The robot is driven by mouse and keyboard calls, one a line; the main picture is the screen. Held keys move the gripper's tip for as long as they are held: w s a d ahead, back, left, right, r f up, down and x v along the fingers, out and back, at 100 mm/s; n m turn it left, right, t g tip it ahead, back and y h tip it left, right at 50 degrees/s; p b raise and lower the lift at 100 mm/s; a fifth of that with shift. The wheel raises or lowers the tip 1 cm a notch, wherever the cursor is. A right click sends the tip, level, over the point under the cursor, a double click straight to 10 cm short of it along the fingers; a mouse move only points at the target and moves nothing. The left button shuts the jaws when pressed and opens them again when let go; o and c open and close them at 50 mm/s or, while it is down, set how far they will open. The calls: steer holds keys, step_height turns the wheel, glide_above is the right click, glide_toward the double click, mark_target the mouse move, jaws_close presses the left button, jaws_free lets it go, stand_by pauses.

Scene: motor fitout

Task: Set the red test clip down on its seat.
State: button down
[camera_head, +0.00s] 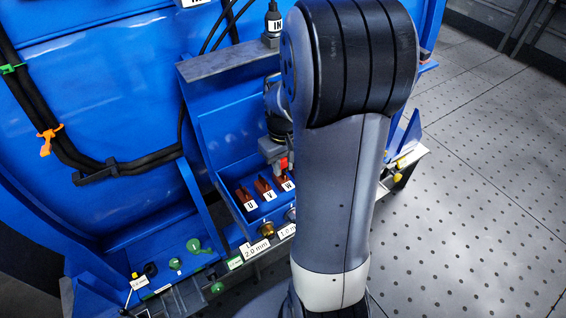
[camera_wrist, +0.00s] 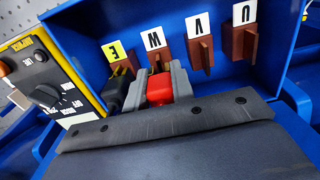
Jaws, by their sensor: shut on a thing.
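The red test clip (camera_wrist: 160,88) is between the two grey fingers of my gripper (camera_wrist: 158,76) in the wrist view. The fingers are shut on it, and it is in line with the brown block marked W (camera_wrist: 154,59). I cannot tell whether the clip touches that block. In the head view the red clip (camera_head: 282,164) shows small, just above the W block, under my gripper (camera_head: 276,154). The brown blocks marked V (camera_wrist: 201,54) and U (camera_wrist: 238,42) are bare. A black clip (camera_wrist: 117,88) is at the label E, left of my fingers.
A yellow-edged tester with a dial (camera_wrist: 46,92) stands close on the left in the wrist view. The blue box wall (camera_wrist: 75,30) encloses the blocks. A grey ledge (camera_head: 228,62) lies above them in the head view. My arm hides much of the right side.

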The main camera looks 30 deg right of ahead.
mark_target(283, 160)
steer(key=shift+f+b, duration=0.65)
steer(key=shift+f, duration=0.35)
steer(key=c, duration=1.1)
jaws_free()
step_height(283, 160, up, 11)
steer(key=shift+f+p, duration=0.1)
steer(key=shift+p, duration=0.25)
step_height(283, 160, down, 11)
steer(key=shift+r+b, duration=0.2)
steer(key=shift+b, duration=0.15)
steer(key=shift+r+p, duration=0.5)
steer(key=shift+r, duration=0.05)
